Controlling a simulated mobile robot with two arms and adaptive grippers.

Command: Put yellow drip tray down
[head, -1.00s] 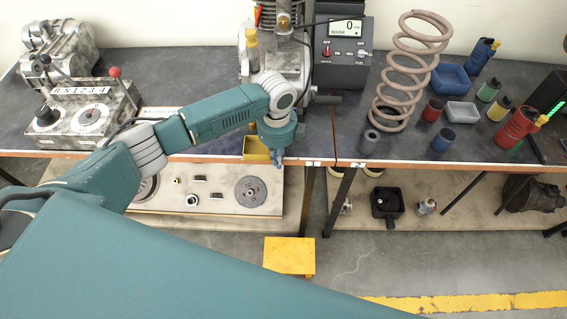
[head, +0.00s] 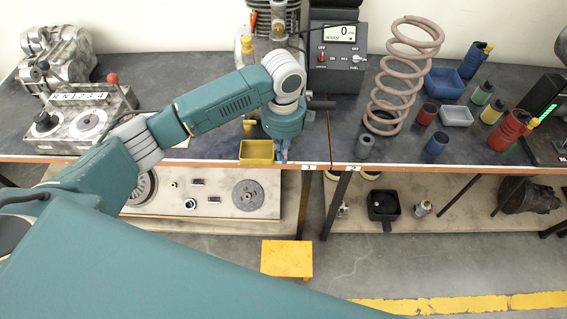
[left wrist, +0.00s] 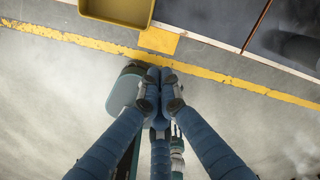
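The yellow drip tray (head: 257,151) is at the front edge of the workbench in the head view, just left of my left gripper (head: 283,152). In the left wrist view, the tray (left wrist: 118,12) shows at the top edge, partly cut off. My left gripper (left wrist: 159,78) has its blue fingertips together with nothing visible between them, and they appear apart from the tray. What lies under the tray cannot be made out. My right gripper is not in view.
The dark bench (head: 210,150) holds an engine, a scale (head: 337,42), a large coil spring (head: 400,75), blue bins (head: 444,82) and several bottles. A lower shelf (head: 220,212) carries loose parts. A yellow step (head: 287,258) stands on the floor in front.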

